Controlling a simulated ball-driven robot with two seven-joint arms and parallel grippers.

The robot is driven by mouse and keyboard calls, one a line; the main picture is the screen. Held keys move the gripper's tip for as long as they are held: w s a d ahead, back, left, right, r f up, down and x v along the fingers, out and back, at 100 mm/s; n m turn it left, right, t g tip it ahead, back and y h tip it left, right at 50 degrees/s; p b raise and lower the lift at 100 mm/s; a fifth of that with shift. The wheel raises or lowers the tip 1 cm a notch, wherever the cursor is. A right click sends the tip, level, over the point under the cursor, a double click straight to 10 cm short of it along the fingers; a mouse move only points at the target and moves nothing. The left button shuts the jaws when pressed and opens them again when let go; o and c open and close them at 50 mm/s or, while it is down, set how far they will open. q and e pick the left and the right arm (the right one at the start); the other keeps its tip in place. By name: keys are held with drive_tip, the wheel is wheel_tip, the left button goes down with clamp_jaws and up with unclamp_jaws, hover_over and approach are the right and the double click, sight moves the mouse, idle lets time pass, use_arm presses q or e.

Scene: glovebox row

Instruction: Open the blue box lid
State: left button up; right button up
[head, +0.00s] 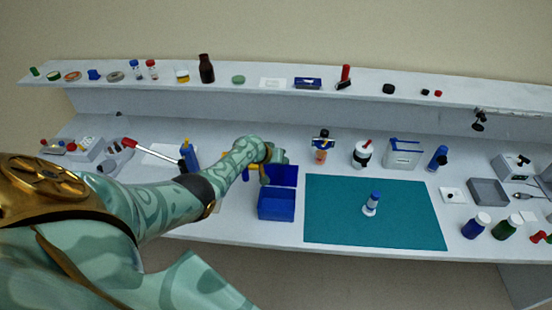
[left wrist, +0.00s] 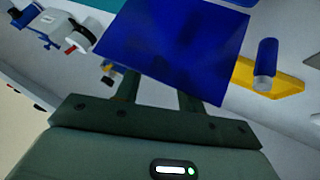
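The blue box (head: 276,206) stands on the bench left of the teal mat. Its lid (head: 284,175) is raised, standing up at the back edge, and the box front and inside show. My left gripper (head: 265,172) is at the lid's upper left side. In the left wrist view the lid (left wrist: 175,45) is a large blue panel covering the tips of my left gripper (left wrist: 158,90). The two fingers are spaced apart, with the panel across both rather than visibly pinched. Whether they touch it is hidden. My right gripper is in neither view.
The teal mat (head: 335,229) with a white-and-blue bottle (head: 371,204) lies right of the box. An orange bottle in a stand (head: 321,150) is behind it. A yellow piece (left wrist: 272,80) and blue cylinder (left wrist: 265,62) lie near my left gripper. A shelf (head: 290,88) runs along the back.

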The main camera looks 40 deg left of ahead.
use_arm(q)
drive_tip(key=p+v, duration=0.8)
drive_tip(key=v, duration=0.8)
drive_tip(key=shift+a+r, duration=0.1)
